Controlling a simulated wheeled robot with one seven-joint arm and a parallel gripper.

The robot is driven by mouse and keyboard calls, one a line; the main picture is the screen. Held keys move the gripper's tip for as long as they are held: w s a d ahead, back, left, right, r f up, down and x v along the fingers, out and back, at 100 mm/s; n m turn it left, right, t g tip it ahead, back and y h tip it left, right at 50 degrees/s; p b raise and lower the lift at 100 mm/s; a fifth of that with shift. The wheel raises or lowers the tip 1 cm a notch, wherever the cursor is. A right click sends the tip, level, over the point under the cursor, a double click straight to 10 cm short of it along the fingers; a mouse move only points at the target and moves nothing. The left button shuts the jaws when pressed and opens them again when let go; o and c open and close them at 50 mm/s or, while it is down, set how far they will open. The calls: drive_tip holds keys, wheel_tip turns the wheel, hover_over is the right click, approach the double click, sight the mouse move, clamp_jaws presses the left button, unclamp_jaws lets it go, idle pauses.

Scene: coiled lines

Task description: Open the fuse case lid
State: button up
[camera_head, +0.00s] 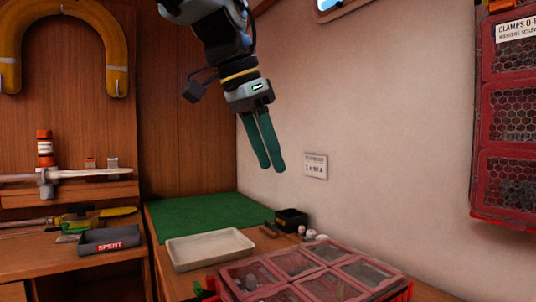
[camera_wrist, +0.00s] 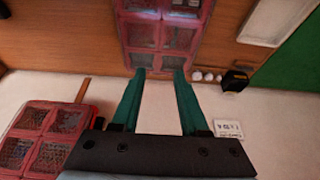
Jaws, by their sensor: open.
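The red case with a clear, compartmented lid (camera_head: 318,272) lies on the bench at the bottom of the head view, taken here as the fuse case. Its lid looks flat and shut; its near edge is cut off by the frame. In the wrist view the case (camera_wrist: 162,33) shows at the top, beyond my fingertips. My gripper (camera_head: 268,168) hangs above and behind the case, green fingers pointing down, apart from it. In the wrist view my gripper (camera_wrist: 160,74) is open with nothing between its fingers.
A similar red case (camera_head: 508,125) labelled clamps hangs on the right wall. A white tray (camera_head: 210,248), green mat (camera_head: 200,216) and small black box (camera_head: 291,219) lie behind the bench case. A grey bin marked SPENT (camera_head: 108,240) stands left. Air around my gripper is clear.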

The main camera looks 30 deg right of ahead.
clamp_jaws()
idle(0.7)
drive_tip(key=o, duration=1)
unclamp_jaws()
drive_tip(key=shift+c, duration=0.2)
drive_tip(key=shift+r, duration=0.1)
drive_tip(key=v, duration=1)
drive_tip(key=shift+r, duration=0.3)
drive_tip(key=shift+a, duration=0.15)
drive_tip(key=shift+c, duration=0.4)
